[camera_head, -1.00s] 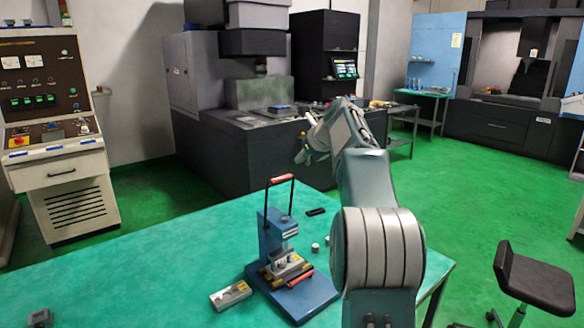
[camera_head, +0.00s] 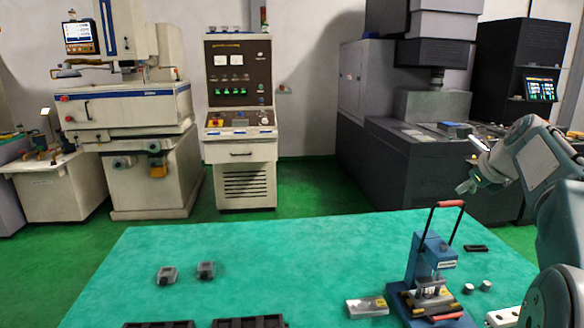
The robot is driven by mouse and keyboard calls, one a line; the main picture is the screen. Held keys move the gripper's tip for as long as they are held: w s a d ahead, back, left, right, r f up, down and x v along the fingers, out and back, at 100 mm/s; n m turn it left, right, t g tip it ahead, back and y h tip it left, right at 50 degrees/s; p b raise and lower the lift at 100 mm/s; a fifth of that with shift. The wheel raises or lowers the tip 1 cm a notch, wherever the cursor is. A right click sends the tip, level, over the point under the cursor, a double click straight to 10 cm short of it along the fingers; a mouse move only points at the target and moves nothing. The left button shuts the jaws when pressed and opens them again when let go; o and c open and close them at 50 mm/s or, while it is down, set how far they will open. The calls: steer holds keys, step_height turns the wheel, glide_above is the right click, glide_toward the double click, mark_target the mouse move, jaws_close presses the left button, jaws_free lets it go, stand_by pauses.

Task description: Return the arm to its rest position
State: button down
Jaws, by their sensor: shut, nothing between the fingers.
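My arm (camera_head: 548,165) rises at the right edge of the head view and bends to the left at its top. My gripper (camera_head: 466,187) is at its end, held in the air above the far right part of the green table (camera_head: 250,262). It is shut and holds nothing.
Dark trays (camera_head: 248,322) lie at the front edge. A metal block (camera_head: 367,307) and two small cylinders (camera_head: 469,288) are beside the press. Machines, including a control cabinet (camera_head: 240,120), stand behind.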

steer(key=s+a+f+n+g, duration=0.1)
steer(key=s+a+f+n, duration=0.1)
steer(key=s+a+n, duration=0.65)
steer(key=s+a+f+n+g, duration=0.1)
steer(key=s+a+f+n, duration=0.1)
steer(key=s+a+n, duration=0.65)
steer(key=s+a+f+n, duration=0.4)
steer(key=s+f+n, duration=0.2)
steer(key=s, duration=0.1)
steer(key=s+a+f+n+g, duration=0.1)
steer(key=s+a+f+n, duration=0.3)
steer(key=s+f+n, duration=0.2)
steer(key=shift+s+a+f+n+h, duration=0.35)
steer(key=shift+s+n, duration=0.35)
steer(key=shift+s, duration=0.25)
steer(key=shift+r, duration=0.15)
